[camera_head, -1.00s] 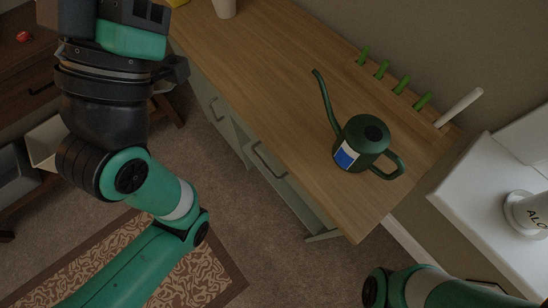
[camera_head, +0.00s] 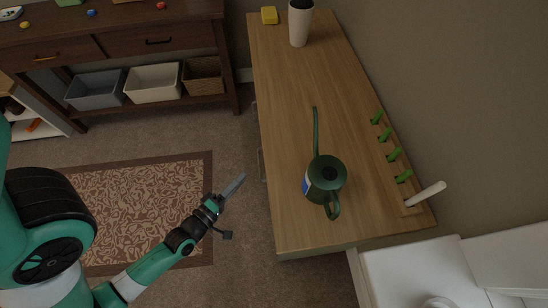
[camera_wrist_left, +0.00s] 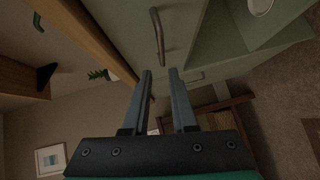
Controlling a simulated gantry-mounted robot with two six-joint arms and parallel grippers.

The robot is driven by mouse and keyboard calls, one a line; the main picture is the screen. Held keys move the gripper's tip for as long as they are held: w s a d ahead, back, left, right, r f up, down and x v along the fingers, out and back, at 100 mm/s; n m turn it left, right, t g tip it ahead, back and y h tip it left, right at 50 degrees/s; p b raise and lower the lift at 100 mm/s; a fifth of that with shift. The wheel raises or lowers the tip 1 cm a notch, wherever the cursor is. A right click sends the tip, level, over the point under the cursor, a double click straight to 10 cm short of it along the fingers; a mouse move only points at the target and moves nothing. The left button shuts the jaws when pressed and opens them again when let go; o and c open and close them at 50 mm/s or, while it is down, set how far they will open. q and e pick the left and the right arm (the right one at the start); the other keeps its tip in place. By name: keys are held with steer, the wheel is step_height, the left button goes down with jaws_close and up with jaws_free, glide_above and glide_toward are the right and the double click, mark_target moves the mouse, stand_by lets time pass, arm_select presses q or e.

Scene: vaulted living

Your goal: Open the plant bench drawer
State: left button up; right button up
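The plant bench has a wooden top (camera_head: 300,110) and a pale green front, which the wrist view shows close up (camera_wrist_left: 120,22). A dark bar handle (camera_wrist_left: 158,36) stands on this front, just beyond my left fingertips and roughly in line with the gap between them. In the head view, a handle (camera_head: 261,165) shows as a thin sliver along the bench's left side. My left gripper (camera_head: 240,180) is left of the bench, over the floor. In the left wrist view, its two fingers (camera_wrist_left: 160,72) are apart with nothing between them. No drawer gap is visible. My right gripper is out of view.
A green watering can (camera_head: 325,180), green pegs (camera_head: 393,155), a white rod (camera_head: 425,194), a tall white cup (camera_head: 300,25) and a yellow block (camera_head: 269,15) are on the bench. A dark console table (camera_head: 110,40) stands behind. Carpet and rug (camera_head: 150,200) leave free floor left of the bench.

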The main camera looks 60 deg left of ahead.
mark_target(259, 160)
arm_select(q)
steer(key=x, duration=1)
steer(key=shift+w+a+f, duration=0.15)
steer(key=shift+f, duration=0.1)
steer(key=shift+c, duration=0.2)
jaws_close()
stand_by(0.9)
